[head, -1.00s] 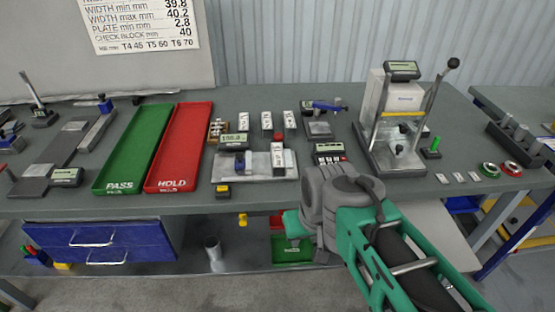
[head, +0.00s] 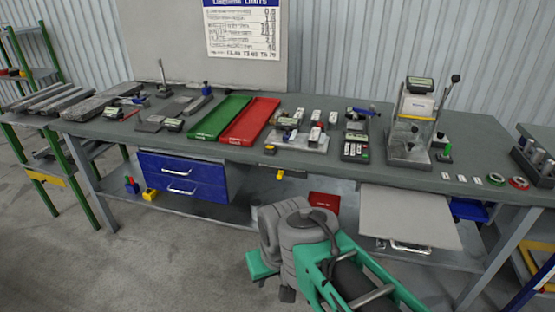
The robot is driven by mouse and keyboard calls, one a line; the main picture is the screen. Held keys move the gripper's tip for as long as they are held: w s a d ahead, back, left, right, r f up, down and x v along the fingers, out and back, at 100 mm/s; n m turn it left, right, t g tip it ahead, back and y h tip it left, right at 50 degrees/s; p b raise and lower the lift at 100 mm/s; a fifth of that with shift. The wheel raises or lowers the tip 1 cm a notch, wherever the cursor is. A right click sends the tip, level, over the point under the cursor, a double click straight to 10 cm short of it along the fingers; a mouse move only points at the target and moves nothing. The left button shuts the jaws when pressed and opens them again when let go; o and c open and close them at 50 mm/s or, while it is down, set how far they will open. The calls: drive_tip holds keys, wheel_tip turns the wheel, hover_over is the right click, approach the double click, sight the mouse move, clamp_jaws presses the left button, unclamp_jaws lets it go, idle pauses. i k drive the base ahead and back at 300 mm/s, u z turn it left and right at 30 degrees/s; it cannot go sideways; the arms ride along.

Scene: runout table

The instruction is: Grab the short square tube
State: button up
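No piece in view is clearly that tube. My green and grey arm shows at the lower middle, in front of the bench and well to the right of the bars. My gripper's fingertips do not show.
A green tray (head: 219,118) and a red tray (head: 251,121) lie mid-bench. A lever press (head: 410,125) stands at the right. A pale board (head: 410,214) juts out below the bench's front right. A green-legged rack (head: 38,75) stands far left. The floor at left front is clear.

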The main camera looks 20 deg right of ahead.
sight(313, 139)
drive_tip(key=u, duration=1.15)
drive_tip(key=i, duration=1.95)
drive_tip(key=z, duration=1.25)
drive_tip(key=i, duration=0.6)
drive_tip(key=z, duration=0.7)
